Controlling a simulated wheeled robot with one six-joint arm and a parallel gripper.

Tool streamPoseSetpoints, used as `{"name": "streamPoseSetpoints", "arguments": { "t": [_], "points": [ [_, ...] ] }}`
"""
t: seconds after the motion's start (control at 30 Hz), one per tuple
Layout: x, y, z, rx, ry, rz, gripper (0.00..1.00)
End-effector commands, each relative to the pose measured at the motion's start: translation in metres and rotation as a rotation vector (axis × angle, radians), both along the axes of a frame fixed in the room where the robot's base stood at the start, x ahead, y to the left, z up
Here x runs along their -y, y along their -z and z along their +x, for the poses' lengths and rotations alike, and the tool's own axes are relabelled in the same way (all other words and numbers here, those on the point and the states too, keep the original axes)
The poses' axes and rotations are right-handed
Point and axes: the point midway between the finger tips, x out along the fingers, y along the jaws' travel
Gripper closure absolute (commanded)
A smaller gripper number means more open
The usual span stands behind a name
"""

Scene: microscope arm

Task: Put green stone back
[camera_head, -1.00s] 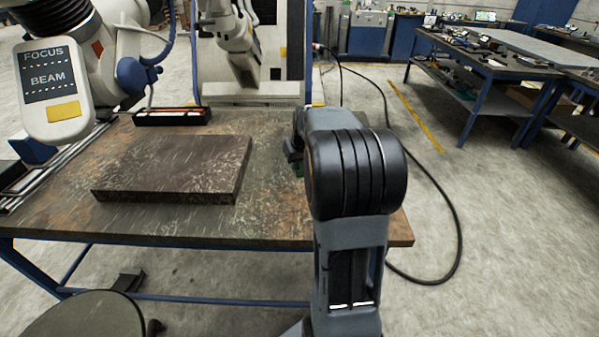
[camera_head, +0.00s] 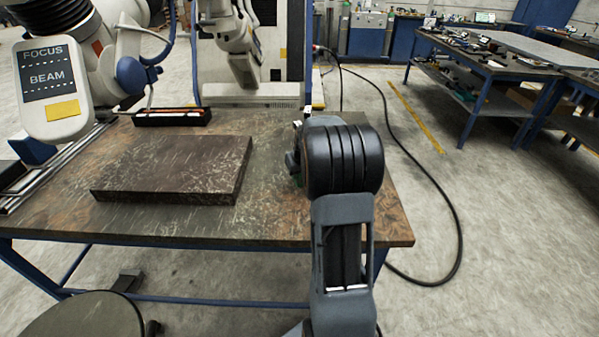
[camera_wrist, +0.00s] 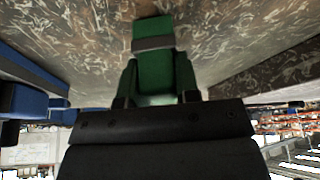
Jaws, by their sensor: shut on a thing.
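A green piece (camera_wrist: 152,32) with a grey band across it, which I take for the green stone, is in the upper middle of the wrist view. My gripper (camera_wrist: 155,88) is shut on it. In the head view, my own arm hides most of the gripper and only a small bit of green shows beside it, over the right part of the workbench (camera_head: 270,225). I cannot tell whether the stone touches the bench top. No spot that clearly belongs to the stone can be made out.
A thick, dark, mottled slab (camera_head: 175,168) lies on the bench left of my arm. Behind it is a black open tray (camera_head: 172,118). A white machine with a FOCUS/BEAM panel (camera_head: 52,88) overhangs the left side. The bench front between slab and arm is clear.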

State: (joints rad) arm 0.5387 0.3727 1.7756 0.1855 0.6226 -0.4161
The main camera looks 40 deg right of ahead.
Motion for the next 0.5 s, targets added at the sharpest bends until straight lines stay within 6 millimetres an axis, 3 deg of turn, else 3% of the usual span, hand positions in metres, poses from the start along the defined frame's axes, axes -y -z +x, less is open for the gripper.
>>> {"name": "streamPoseSetpoints", "arguments": {
  "t": [0.17, 0.2, 0.5],
  "points": [
    [0.0001, 0.0032, 0.0002, 0.001, 0.0, 0.0, 0.93],
    [-0.0001, 0.0039, 0.0, 0.0, 0.0, 0.0, 0.69],
    [-0.0001, 0.0029, -0.0001, -0.001, 0.0, 0.0, 0.45]
  ]
}}
